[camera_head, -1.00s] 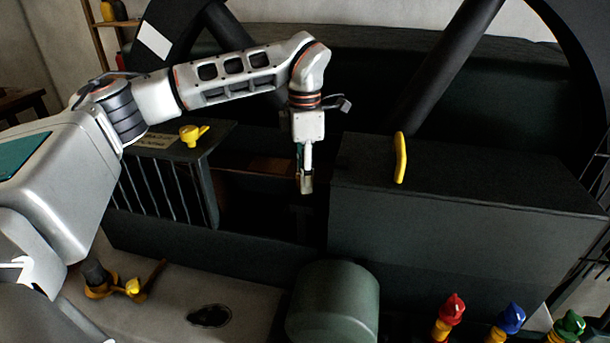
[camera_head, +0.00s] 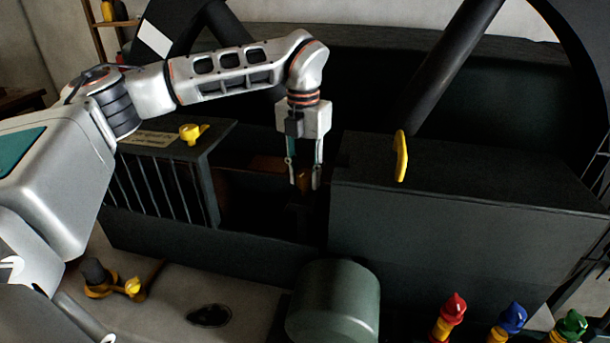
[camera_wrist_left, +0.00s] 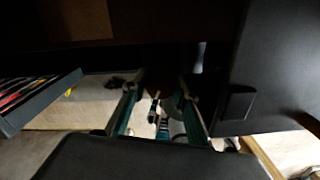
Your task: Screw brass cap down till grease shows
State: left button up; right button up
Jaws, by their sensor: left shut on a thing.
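My left gripper (camera_head: 303,183) points straight down into the dark gap between two dark metal housings. Its two fingers stand a little apart, on either side of a small brownish thing, which I take for the brass cap (camera_head: 303,179); they are shut on it. The cap is small and dim, so its thread and any grease cannot be made out. In the left wrist view the fingers of the left gripper (camera_wrist_left: 160,95) reach forward, and what lies between the tips is too dark to tell. My right gripper is out of view.
The right housing (camera_head: 460,185) carries a yellow handle (camera_head: 401,155). The left barred housing (camera_head: 165,185) carries a yellow fitting (camera_head: 190,132). A grey-green cylinder (camera_head: 333,303) stands in front. Red (camera_head: 449,312), blue (camera_head: 509,318) and green (camera_head: 570,325) topped pieces stand at lower right.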

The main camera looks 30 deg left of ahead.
pick_arm(q)
jog(key=shift+n, duration=1)
jog(key=n+b, duration=0.1)
jog(key=n, duration=0.1)
jog(key=shift+n, duration=0.4)
jog(key=shift+n+b, duration=0.35)
jog(key=shift+n, duration=1.55)
jog(key=shift+n+b, duration=0.35)
jog(key=shift+n, duration=0.25)
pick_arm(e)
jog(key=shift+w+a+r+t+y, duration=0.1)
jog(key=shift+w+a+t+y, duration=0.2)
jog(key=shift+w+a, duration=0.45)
pick_arm(q)
jog(key=shift+n, duration=0.3)
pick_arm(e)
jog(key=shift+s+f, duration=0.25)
